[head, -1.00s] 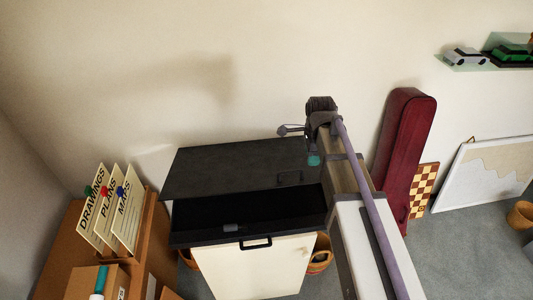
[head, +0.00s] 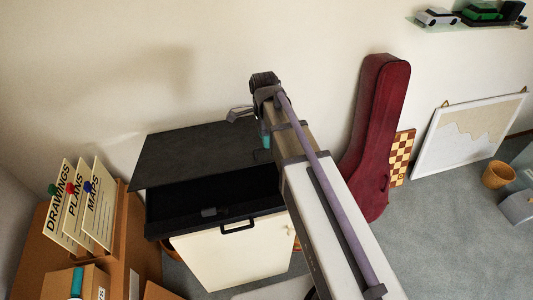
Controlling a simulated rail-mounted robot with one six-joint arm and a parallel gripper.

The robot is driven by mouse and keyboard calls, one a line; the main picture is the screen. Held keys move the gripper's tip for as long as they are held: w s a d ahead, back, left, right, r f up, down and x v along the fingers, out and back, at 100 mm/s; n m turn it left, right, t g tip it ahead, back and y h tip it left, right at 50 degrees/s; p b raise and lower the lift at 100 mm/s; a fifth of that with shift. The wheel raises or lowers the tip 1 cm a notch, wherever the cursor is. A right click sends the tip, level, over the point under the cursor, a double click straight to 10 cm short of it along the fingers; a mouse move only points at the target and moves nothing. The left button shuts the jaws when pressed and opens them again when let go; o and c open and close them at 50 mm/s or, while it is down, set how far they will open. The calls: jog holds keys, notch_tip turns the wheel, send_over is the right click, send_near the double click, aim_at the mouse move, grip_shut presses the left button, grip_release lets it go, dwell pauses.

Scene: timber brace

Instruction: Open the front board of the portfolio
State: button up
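The portfolio is black, with a dark board (head: 190,155) sloping up at the back and an open dark interior (head: 225,194) in front of it. A black handle (head: 238,226) shows at its front edge, above a cream-white panel (head: 238,262). I cannot tell whether that panel belongs to the portfolio. A small grey piece (head: 209,212) sits on the front rim. My gripper (head: 238,114) appears above the upper right part of the sloping board, small and pointing left. It shows nothing held, and its finger gap is too small to judge. My arm hides the portfolio's right end.
On the left, a brown cabinet (head: 115,265) carries cards marked DRAWINGS, PLANS and MAPS (head: 80,205) and a cardboard box (head: 75,283). A red instrument case (head: 375,130), a checkered board (head: 400,158) and a framed board (head: 468,135) lean at the wall. Grey floor (head: 430,230) is open at right.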

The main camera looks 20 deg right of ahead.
notch_tip(320, 180, down, 2)
jog(key=shift+s+f+b, duration=0.1)
jog(key=shift+f+b, duration=0.1)
jog(key=shift+b, duration=0.25)
jog(key=shift+r, duration=0.1)
jog(key=shift+r, duration=0.1)
jog(key=shift+c, duration=0.3)
grip_shut()
